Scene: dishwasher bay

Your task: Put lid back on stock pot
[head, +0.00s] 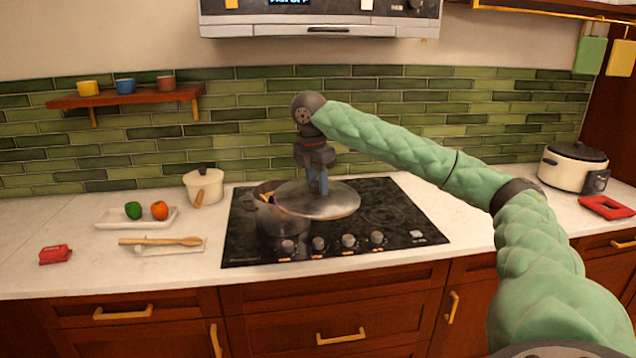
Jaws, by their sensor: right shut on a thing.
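The stock pot (284,224) is a grey metal pot on the left side of the black cooktop. Some yellow and purple contents show at its open left side. The round metal lid (335,204) is held in my right gripper (318,190), which is shut on it from above. The lid overlaps the pot's right part in the head view and extends to the right of it, over the cooktop. I cannot tell whether the lid touches the rim. The lid's knob is hidden between the fingers. My left gripper is not in view.
The black cooktop (400,220) has free room to the right. A cream saucepan (204,187) stands left of it. A tray (110,222) with green and orange produce and a wooden spoon (160,241) lie further left. A cream slow cooker (570,170) stands far right. A hood (320,30) hangs above.

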